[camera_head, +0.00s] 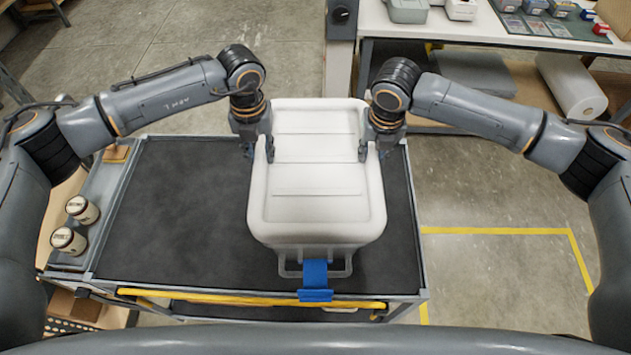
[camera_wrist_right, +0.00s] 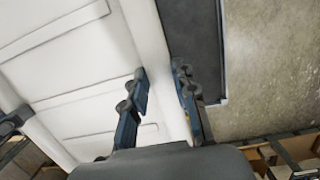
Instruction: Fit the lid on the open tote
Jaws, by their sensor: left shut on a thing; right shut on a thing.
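The white lid (camera_head: 318,180), a long ribbed panel with a raised rounded rim, lies roughly level over the tote (camera_head: 290,254). Only the tote's front end shows below the lid, with a pale handle loop and a blue strap (camera_head: 315,275). My left gripper (camera_head: 262,150) is shut on the lid's left rim. My right gripper (camera_head: 373,152) is shut on its right rim; in the right wrist view the fingers (camera_wrist_right: 163,98) straddle the lid's edge. The lid hides the tote's opening, so I cannot tell whether it rests on the tote's rim or hovers just above.
The tote stands on the right part of a cart with a dark mat (camera_head: 170,220); the mat's left side is clear. Two labelled jars (camera_head: 80,210) stand in the cart's left tray. A yellow rail (camera_head: 250,299) runs along the front. A workbench (camera_head: 460,25) stands behind right.

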